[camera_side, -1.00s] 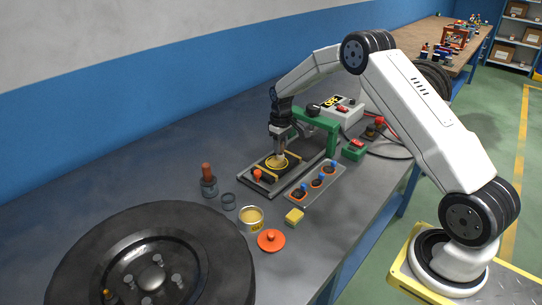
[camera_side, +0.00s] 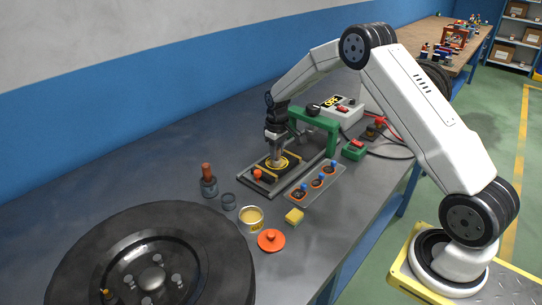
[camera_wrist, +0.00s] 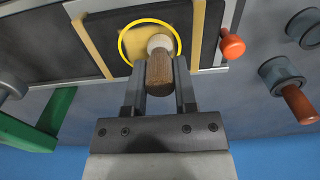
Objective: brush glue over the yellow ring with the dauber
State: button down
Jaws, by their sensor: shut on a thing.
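My gripper (camera_wrist: 159,66) is shut on the wooden handle of the dauber (camera_wrist: 158,76). The ring lies on a dark sheet in a clamp frame with tan strips. A tan patch shows inside the ring beside the tip. In the side view my gripper (camera_side: 275,157) stands over the ring (camera_side: 292,168), and the fingers hide part of it. Whether the tip touches the surface is hard to tell. An open glue tin (camera_side: 251,219) stands on the bench.
An orange lid (camera_side: 271,240) and a yellow block (camera_side: 294,216) lie near the tin. A green arm (camera_side: 331,138) rises close behind my gripper. A wheel (camera_side: 215,235) fills the front left.

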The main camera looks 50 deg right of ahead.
jog(key=a, duration=0.2)
jog(key=shift+a, duration=0.3)
notch_tip(320, 180, up, 8)
dwell(0.5)
dwell(0.4)
